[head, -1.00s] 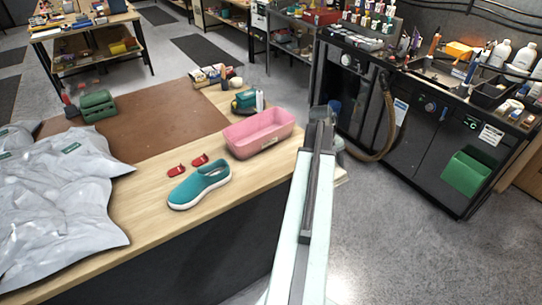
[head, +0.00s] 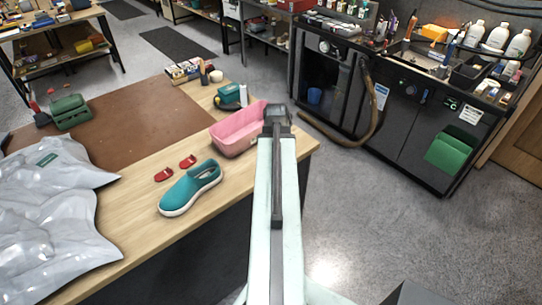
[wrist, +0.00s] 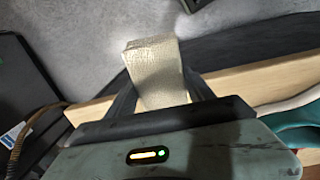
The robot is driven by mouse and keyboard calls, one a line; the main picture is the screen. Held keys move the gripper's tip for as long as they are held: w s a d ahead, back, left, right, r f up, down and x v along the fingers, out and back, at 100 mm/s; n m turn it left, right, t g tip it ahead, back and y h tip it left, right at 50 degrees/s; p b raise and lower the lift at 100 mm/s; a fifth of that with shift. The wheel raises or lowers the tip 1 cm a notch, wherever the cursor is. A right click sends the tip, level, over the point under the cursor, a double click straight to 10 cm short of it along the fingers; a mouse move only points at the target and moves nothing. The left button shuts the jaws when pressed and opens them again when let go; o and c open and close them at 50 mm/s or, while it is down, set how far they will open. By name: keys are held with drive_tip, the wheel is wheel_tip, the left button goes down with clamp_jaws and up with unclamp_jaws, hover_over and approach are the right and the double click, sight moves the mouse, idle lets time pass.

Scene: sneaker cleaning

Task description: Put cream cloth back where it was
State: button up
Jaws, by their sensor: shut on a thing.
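The cream cloth (wrist: 157,62) is a folded, textured block between the two dark fingers of my gripper (wrist: 160,90) in the wrist view. My gripper is shut on it and holds it near the wooden table edge (wrist: 255,82), with grey floor showing beyond. In the head view my arm reaches forward over the table's right end, its far end beside the pink tub (head: 232,134) and covering that tub's right side. The cloth cannot be made out in the head view. A teal shoe (head: 190,190) stands on the table left of my arm.
A brown mat (head: 110,125), a green case (head: 70,111) and grey plastic bags (head: 50,205) take up the left. A black cabinet (head: 400,120) with a hose stands right, across open floor.

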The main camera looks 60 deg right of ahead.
drive_tip(key=shift+n+t, duration=0.3)
drive_tip(key=w+d, duration=0.3)
drive_tip(key=w+d+f+b, duration=0.1)
drive_tip(key=w+d, duration=0.5)
drive_tip(key=d, duration=0.1)
drive_tip(key=shift+w+f, duration=0.2)
drive_tip(key=f+b, duration=0.2)
drive_tip(key=b, duration=0.1)
drive_tip(key=f+b, duration=0.1)
drive_tip(key=f, duration=0.1)
drive_tip(key=shift+w+d, duration=0.15)
drive_tip(key=shift+d, duration=0.1)
drive_tip(key=shift+r, duration=0.2)
drive_tip(key=shift+f, duration=0.1)
drive_tip(key=o, duration=1.2)
